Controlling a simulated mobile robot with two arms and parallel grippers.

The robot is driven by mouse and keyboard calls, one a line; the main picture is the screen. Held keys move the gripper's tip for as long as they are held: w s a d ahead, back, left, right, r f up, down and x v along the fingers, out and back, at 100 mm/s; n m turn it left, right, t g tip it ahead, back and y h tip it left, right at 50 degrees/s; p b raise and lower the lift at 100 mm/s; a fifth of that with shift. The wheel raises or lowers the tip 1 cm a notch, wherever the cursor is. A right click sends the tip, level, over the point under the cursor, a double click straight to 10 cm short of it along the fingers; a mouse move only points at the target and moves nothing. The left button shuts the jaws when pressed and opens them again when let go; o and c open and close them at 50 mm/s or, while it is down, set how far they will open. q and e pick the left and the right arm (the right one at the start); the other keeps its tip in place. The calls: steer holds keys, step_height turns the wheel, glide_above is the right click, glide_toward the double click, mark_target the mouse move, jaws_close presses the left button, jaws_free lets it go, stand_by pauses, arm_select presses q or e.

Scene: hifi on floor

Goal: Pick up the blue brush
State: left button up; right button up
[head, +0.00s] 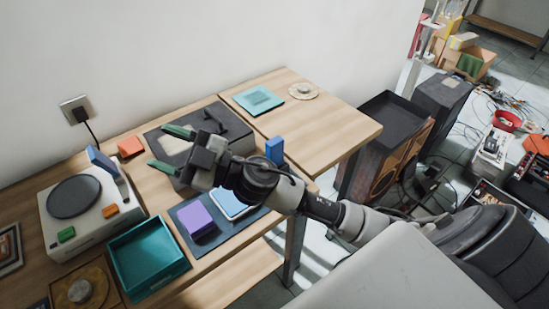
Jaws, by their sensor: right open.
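A small blue upright block (275,150) stands behind my right arm, near the table's right side; its lower part is partly hidden by the arm. Another blue piece (101,158) is at the back of the pale record player on the left. I cannot tell for sure which of the two is the brush. My right gripper (160,148) reaches in from the right over the table. Its green-tipped fingers point left, apart and empty, above the front left part of a dark hi-fi unit (158,136). The upright blue block is to the right of the gripper. My left gripper is out of view.
The record player (50,209) and a teal tray (120,261) stand at the left. A dark mat holds a purple block (197,221) and a pale blue item. An orange block (130,147) lies behind. The right tabletop (330,130) is mostly clear; speakers stand beyond.

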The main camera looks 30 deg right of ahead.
steer(key=a+f+n+g+y, duration=0.1)
steer(key=a+f+n+g, duration=0.15)
steer(key=n+g, duration=0.65)
steer(key=m+g+h, duration=0.5)
steer(key=g+h, duration=0.1)
steer(key=h, duration=1.2)
glide_above(275, 141)
steer(key=a, duration=0.1)
step_height(275, 141, down, 3)
steer(key=shift+w+a+f, duration=0.1)
steer(key=shift+f, duration=0.1)
steer(key=shift+d+f+m, duration=0.25)
steer(key=shift+d+m, duration=0.05)
steer(key=shift+m, duration=0.1)
step_height(275, 141, down, 5)
steer(key=shift+r+p, duration=0.2)
steer(key=shift+p, duration=0.35)
steer(key=shift+d+f+p, duration=0.15)
steer(key=shift+f+p, duration=0.25)
steer(key=shift+f, duration=0.15)
step_height(275, 141, down, 4)
steer(key=shift+d+r+p, duration=0.15)
steer(key=shift+r+p, duration=0.05)
steer(key=shift+p, duration=0.45)
steer(key=shift+f, duration=0.4)
steer(key=shift+c, duration=0.4)
